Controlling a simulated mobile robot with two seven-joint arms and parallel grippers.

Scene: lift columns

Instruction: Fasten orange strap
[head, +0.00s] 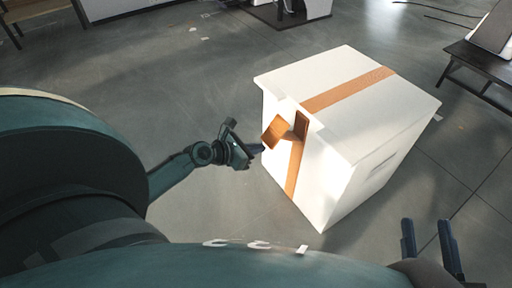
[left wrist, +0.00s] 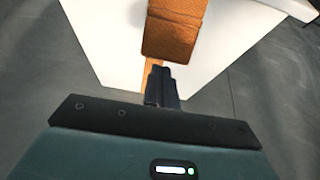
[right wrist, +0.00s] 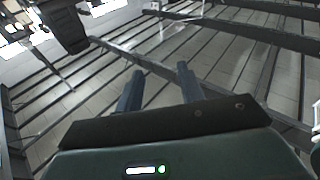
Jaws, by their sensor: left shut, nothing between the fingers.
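A large white box (head: 345,110) stands on the floor with an orange strap (head: 348,90) across its top and down its near left side. At the upper edge, an orange flap (head: 277,131) sticks out from the side; it also shows in the left wrist view (left wrist: 174,30). My left gripper (head: 257,148) is shut and empty, just below and left of the flap. In the left wrist view its fingertips (left wrist: 160,72) are just below the flap's lower end; I cannot tell whether they touch. My right gripper (head: 428,238) is open and empty, away from the box at the lower right.
A dark low bench (head: 480,68) stands at the right. Other furniture (head: 285,14) stands at the back. The grey floor around the box is mostly clear. The right wrist view faces away from the box, toward a beamed structure (right wrist: 235,50).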

